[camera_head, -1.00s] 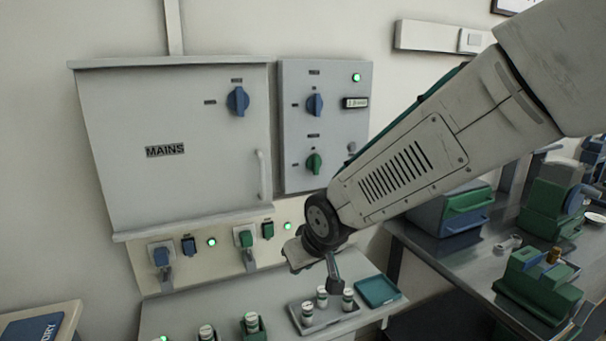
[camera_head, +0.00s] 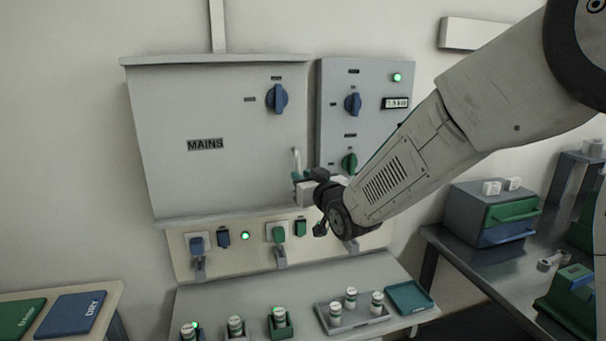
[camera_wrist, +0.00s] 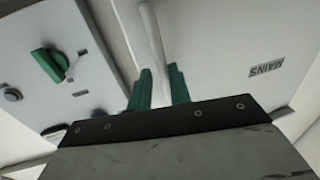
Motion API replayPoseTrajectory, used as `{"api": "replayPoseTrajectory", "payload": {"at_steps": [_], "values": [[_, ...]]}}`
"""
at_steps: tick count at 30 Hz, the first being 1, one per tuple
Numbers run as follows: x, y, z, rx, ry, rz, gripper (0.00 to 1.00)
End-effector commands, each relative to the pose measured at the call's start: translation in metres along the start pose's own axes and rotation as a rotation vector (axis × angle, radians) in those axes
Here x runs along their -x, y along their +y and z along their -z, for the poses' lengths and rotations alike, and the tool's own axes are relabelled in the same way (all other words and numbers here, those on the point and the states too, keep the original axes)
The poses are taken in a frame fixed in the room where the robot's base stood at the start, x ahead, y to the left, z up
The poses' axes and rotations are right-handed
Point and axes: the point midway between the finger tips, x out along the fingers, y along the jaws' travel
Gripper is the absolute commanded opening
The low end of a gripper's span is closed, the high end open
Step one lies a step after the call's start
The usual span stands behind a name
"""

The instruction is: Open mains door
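The mains door (camera_head: 225,140) is a light grey panel marked MAINS, with a blue rotary switch (camera_head: 277,98) at its upper right. It looks closed. Its upright handle (camera_head: 296,162) is on the right edge, and its lower part is hidden behind my gripper (camera_head: 304,190). In the wrist view the pale handle (camera_wrist: 150,35) runs between the two green fingers of my gripper (camera_wrist: 160,82), one on each side. The fingers are very near the handle; I cannot tell whether they press on it. The MAINS label (camera_wrist: 266,67) appears upside down there.
A grey panel (camera_head: 332,140) with blue and green knobs stands right of the door. Below are switches (camera_head: 278,235) and a shelf (camera_head: 240,300) with several vials. A bench (camera_head: 500,265) stands at right. The space in front of the door's left side is clear.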

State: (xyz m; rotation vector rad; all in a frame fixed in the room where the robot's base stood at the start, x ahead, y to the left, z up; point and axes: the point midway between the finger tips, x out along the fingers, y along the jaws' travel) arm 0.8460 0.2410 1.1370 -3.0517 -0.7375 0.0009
Motion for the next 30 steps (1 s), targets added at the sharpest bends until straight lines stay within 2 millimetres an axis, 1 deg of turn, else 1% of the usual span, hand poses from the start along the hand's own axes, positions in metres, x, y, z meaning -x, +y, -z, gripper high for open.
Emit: {"api": "replayPoseTrajectory", "payload": {"at_steps": [1, 3, 6, 9, 16, 18, 22, 23, 25, 30], "values": [[-0.01, 0.0, 0.001, -0.001, 0.003, 0.0, 0.17], [-0.018, -0.001, 0.001, -0.001, 0.003, 0.001, 0.17], [-0.026, -0.002, 0.001, 0.0, 0.002, 0.001, 0.17], [-0.03, -0.002, 0.001, 0.0, 0.002, 0.002, 0.17], [-0.03, -0.003, 0.001, 0.0, 0.002, 0.003, 0.17], [-0.03, -0.003, 0.001, 0.0, 0.002, 0.003, 0.0], [-0.03, -0.003, 0.001, 0.0, 0.002, 0.002, 0.0], [-0.024, 0.01, 0.002, 0.001, 0.003, -0.002, 0.0], [-0.027, 0.006, 0.001, 0.0, 0.002, -0.005, 0.0], [-0.026, 0.009, 0.001, -0.003, 0.001, -0.043, 0.0]]}}
